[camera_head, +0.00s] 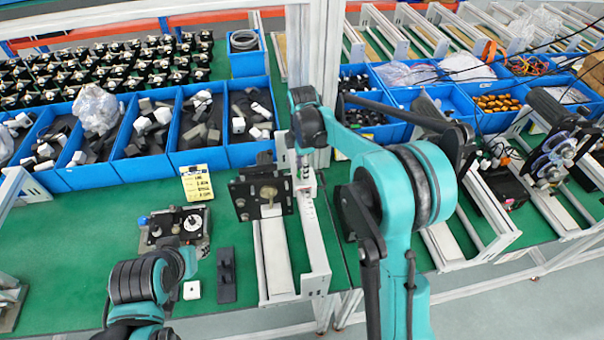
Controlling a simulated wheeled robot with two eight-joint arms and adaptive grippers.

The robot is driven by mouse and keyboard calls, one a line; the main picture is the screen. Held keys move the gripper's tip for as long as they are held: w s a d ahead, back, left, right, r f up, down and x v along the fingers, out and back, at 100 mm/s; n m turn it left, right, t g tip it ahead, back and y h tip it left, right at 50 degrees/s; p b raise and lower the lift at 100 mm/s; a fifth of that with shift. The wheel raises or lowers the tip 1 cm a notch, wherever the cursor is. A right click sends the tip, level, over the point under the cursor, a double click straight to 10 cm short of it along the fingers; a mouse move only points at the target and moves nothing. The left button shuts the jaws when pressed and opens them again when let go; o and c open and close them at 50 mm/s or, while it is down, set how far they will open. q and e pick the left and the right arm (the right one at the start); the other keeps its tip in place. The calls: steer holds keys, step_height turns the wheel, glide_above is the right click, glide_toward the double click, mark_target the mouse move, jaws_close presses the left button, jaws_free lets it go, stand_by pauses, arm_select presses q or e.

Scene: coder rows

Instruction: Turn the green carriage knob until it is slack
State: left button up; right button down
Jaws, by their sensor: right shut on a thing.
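My right gripper (304,180) points down at the right side of a black-plated carriage (263,192) on a pale upright rail stand (277,262). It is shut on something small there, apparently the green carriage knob. The knob itself is hidden by the gripper, so its turn or slackness cannot be told. My left arm comes in at the lower left, with its wrist (178,264) just below a small black fixture with a white dial (180,226). The left fingers cannot be made out.
A yellow label card (196,183) stands left of the carriage. A white block (192,290) and a dark flat piece (226,276) lie on the green table (85,235). Blue bins (95,175) of parts line the back. A white post (326,75) stands behind my right gripper.

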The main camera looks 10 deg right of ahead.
steer(key=shift+n, duration=0.9)
steer(key=c, duration=1.3)
jaws_free()
steer(key=shift+o, duration=0.2)
steer(key=shift+r+p, duration=1.6)
steer(key=shift+r, duration=0.95)
